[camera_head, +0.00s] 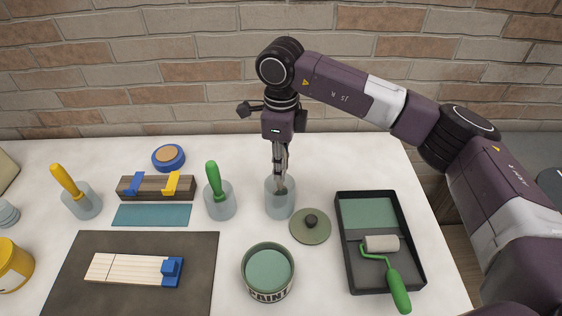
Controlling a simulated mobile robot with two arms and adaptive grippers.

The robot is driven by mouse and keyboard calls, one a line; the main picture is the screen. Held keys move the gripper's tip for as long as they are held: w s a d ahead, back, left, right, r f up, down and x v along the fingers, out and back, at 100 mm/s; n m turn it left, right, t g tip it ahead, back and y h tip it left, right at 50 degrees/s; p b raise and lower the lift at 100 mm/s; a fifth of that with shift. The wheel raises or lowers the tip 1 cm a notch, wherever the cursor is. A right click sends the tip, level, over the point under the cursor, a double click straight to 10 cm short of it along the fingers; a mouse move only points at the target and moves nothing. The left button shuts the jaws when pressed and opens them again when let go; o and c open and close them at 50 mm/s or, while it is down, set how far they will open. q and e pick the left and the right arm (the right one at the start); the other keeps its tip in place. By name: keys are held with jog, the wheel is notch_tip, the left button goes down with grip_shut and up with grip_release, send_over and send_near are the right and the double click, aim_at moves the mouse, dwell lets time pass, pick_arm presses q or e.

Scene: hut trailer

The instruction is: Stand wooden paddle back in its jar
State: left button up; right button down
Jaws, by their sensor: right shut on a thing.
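A clear jar (280,204) stands upright on the white table, right of the middle. My right gripper (280,178) points straight down over this jar, with its fingertips at or just inside the mouth. It is shut on a thin, upright piece, taken to be the wooden paddle. The fingers hide most of the paddle, and only a little of its brownish lower part seems to show inside the jar. I cannot tell whether it touches the jar's bottom. My left gripper is not in view.
Close to the jar are a round green lid (310,232), an open paint can (267,283) and a jar with a green-handled tool (219,200). A black roller tray (348,265) lies to the right. A dark mat (75,265) is at left front. A brick wall stands behind.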

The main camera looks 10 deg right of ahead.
jog(key=shift+f, duration=0.15)
jog(key=c, duration=1.7)
grip_release()
jog(key=shift+r, duration=0.35)
notch_tip(320, 180, up, 11)
jog(key=b, duration=0.4)
jog(key=shift+f, duration=0.2)
jog(key=shift+r, duration=0.6)
